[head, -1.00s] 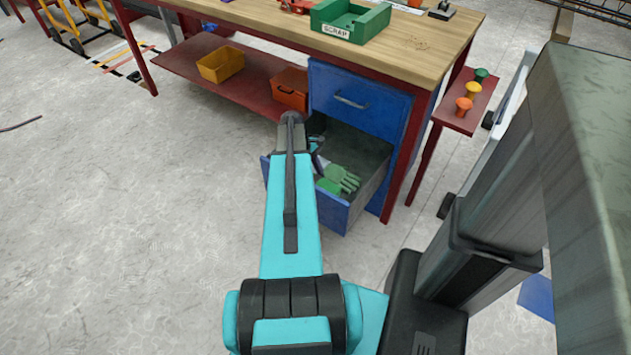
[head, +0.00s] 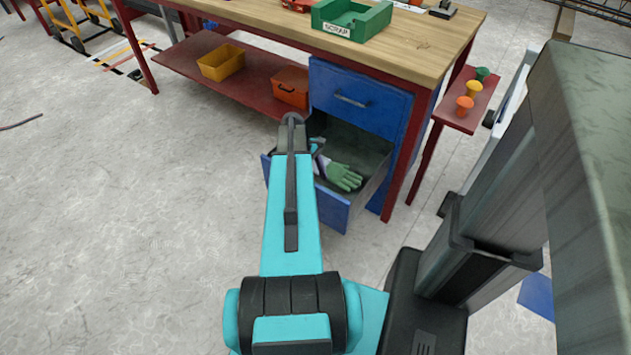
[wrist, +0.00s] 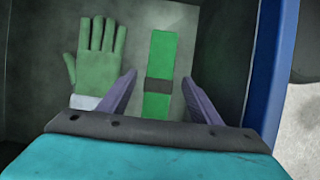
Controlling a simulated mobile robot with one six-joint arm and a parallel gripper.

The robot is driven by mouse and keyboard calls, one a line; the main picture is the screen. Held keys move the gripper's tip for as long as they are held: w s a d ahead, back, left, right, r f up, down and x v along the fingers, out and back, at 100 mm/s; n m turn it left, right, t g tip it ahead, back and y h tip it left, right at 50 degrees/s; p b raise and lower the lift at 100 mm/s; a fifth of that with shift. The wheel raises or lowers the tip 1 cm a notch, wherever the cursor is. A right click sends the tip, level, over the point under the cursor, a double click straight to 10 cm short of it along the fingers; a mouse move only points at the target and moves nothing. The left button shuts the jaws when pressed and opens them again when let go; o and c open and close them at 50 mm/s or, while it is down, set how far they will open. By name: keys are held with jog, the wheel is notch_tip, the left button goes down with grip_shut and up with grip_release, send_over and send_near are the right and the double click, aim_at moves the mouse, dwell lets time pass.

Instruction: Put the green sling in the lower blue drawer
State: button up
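The green sling (wrist: 160,58), a flat green strip with a dark band, appears in the wrist view between my fingers, with a gap on each side. It appears to lie on the floor of the lower blue drawer (wrist: 225,30). My gripper (wrist: 160,77) is open above it. In the head view the lower blue drawer (head: 335,208) is pulled out, and my arm covers its left part.
A green glove (head: 342,177) lies in the same drawer, left of the sling in the wrist view (wrist: 100,50). The upper blue drawer (head: 355,97) is shut. An orange bin (head: 290,92) and a yellow bin (head: 221,63) stand on the red shelf to the left.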

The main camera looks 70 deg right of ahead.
jog(key=shift+r, duration=0.1)
jog(key=shift+r, duration=0.45)
jog(key=p+v, duration=0.1)
jog(key=v, duration=1.1)
jog(key=shift+r+p, duration=0.2)
jog(key=shift+p, duration=0.2)
